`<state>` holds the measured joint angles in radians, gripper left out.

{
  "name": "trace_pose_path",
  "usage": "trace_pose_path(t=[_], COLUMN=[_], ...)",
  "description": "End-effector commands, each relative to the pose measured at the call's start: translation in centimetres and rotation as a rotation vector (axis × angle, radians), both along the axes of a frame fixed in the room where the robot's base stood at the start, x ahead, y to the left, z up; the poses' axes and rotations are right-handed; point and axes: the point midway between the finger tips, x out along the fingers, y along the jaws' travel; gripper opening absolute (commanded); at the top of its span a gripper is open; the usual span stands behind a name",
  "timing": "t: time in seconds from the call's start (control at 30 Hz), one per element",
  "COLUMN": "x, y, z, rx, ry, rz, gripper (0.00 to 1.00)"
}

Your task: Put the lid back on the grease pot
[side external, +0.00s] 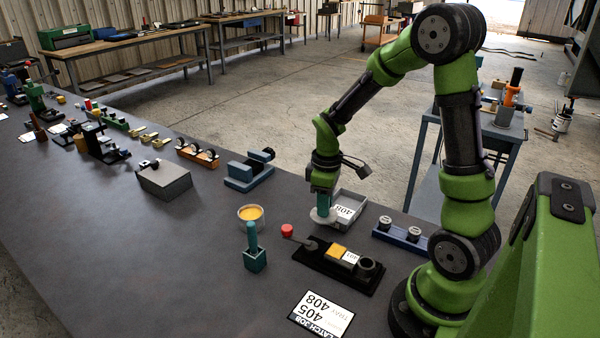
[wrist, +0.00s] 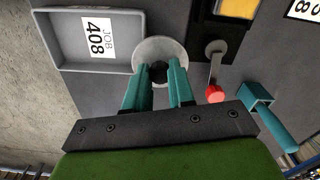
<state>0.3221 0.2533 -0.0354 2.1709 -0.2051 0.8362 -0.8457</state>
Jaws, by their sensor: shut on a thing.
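The grease pot (side external: 251,214) is a pale round pot showing yellow-orange grease, open at the top, on the dark bench. It is not seen in the wrist view. The lid is a light grey disc (side external: 320,217) at the left front edge of the JOB 408 tray; it also shows in the wrist view (wrist: 150,48) with a dark centre. My gripper (side external: 324,206) has its teal fingers (wrist: 158,76) shut on the lid's middle, to the right of the pot. I cannot tell whether the lid touches the bench or tray.
The grey JOB 408 tray (side external: 361,198) is beside the lid. A black base (side external: 330,270) with a red-knobbed lever (side external: 288,231) stands in front. A teal holder with an upright handle (side external: 254,258) is near the pot. A blue clamp (side external: 246,177) is behind. The bench left of the pot is clear.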

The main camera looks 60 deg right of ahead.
Motion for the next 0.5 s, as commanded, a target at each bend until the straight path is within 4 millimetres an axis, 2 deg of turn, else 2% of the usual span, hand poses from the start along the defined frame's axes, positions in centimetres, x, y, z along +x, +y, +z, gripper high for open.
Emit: trace_pose_path(t=[0.13,0.23,0.4,0.5], x=[3.2,6.7,12.1,14.3], y=[0.8,1.9,4.7,6.3], z=[1.1,2.2,4.3,5.2], rx=[-0.004,-0.004,-0.004,-0.003], ry=[-0.002,-0.001,-0.001,-0.001], rz=[0.010,0.013,0.012,0.009], gripper=[0.00,0.00,0.00,0.00])
